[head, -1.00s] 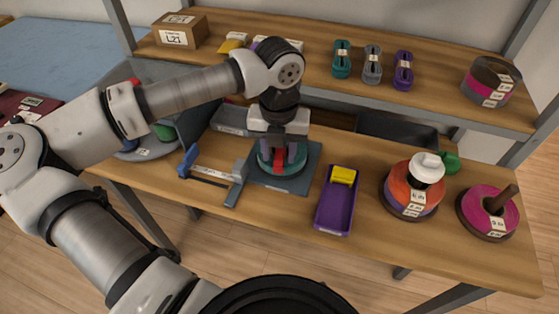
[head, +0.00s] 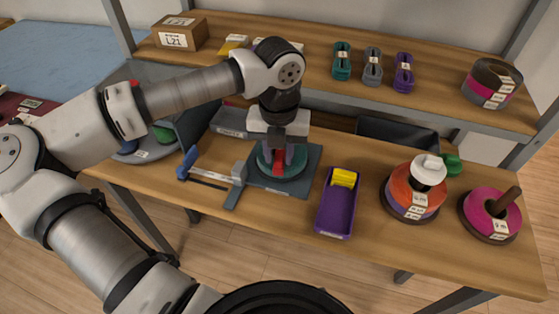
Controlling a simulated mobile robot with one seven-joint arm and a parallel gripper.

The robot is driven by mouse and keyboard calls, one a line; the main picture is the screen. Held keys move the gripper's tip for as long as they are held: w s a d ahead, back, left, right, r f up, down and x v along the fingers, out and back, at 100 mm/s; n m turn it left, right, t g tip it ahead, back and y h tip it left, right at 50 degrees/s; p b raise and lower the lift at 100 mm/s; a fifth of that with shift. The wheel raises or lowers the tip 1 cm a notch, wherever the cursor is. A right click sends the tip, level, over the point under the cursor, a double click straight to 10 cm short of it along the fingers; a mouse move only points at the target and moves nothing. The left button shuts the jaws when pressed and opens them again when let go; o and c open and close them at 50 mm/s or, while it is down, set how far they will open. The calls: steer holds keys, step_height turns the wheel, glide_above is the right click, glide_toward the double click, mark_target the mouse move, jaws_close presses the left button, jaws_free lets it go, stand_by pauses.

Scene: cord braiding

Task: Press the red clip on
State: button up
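My gripper (head: 280,148) points down over the round teal braiding disc (head: 264,165) on its dark square base plate (head: 304,178). The red clip (head: 278,163) shows at the near side of the gripper, between or right at the fingertips, low over the disc. The fingers and the arm's end hide part of the disc and of the clip. The view is too small to tell whether the fingers are shut on the clip or only beside it, or whether the clip touches the disc.
A blue-handled clamp (head: 206,179) lies left of the base plate. A purple tray (head: 337,212) with a yellow block (head: 344,178) stands right of it. Cord spools (head: 411,197) and (head: 490,214) sit further right. The shelf (head: 310,68) with cord bundles spans behind my arm.

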jaws_close()
steer(key=shift+r+b, duration=0.1)
steer(key=shift+b, duration=0.25)
stand_by(0.5)
steer(key=shift+c, duration=1.6)
jaws_free()
jaws_close()
